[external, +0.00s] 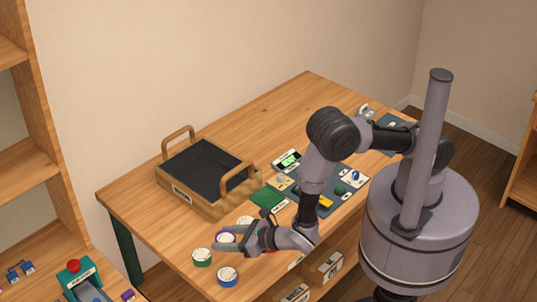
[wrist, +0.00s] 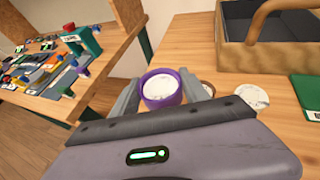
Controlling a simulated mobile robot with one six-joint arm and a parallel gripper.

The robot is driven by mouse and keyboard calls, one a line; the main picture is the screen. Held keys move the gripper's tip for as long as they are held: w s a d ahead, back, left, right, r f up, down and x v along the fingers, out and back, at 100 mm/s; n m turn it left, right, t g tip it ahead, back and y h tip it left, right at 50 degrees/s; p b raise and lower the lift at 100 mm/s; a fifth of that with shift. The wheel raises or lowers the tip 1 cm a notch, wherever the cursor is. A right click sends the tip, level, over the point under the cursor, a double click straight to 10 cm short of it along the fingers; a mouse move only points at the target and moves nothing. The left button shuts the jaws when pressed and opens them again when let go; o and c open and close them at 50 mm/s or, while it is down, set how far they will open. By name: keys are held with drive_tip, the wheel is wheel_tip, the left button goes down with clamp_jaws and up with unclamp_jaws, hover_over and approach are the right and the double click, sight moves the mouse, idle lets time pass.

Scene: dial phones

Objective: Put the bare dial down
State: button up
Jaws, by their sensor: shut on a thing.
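My gripper (external: 229,241) is low over the front left part of the wooden table. It is shut on a round purple-rimmed dial (wrist: 162,88) with a white face, one finger on each side. The held dial also shows in the external view (external: 226,237), partly hidden by the fingers. I cannot tell whether it touches the tabletop. A white disc (wrist: 252,95) lies on the table to the right of the gripper in the wrist view. A brown ring (wrist: 208,88) shows beside the right finger, partly hidden.
A green-sided round piece (external: 202,257) and a blue one (external: 227,277) stand near the front edge. A wooden tray (external: 222,207) with a dark inside stands behind. A green card (external: 269,198) and a dark mat with small parts lie right. Bare table (external: 145,208) lies left.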

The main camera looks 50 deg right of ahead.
drive_tip(key=w+a+r+n+g+y+b, duration=0.25)
drive_tip(key=w+a, duration=0.25)
drive_tip(key=w, duration=0.6)
drive_tip(key=n+g+y+b, duration=0.3)
drive_tip(key=n+y+b, duration=0.2)
drive_tip(key=b, duration=0.1)
hover_over(196, 191)
drive_tip(key=shift+h, duration=0.25)
wheel_tip(196, 191, down, 10)
drive_tip(key=b, duration=0.3)
drive_tip(key=shift+f, duration=0.2)
drive_tip(key=shift+f+b, duration=0.2)
drive_tip(key=shift+b, duration=0.1)
drive_tip(key=o, duration=1.2)
drive_tip(key=shift+r, duration=0.1)
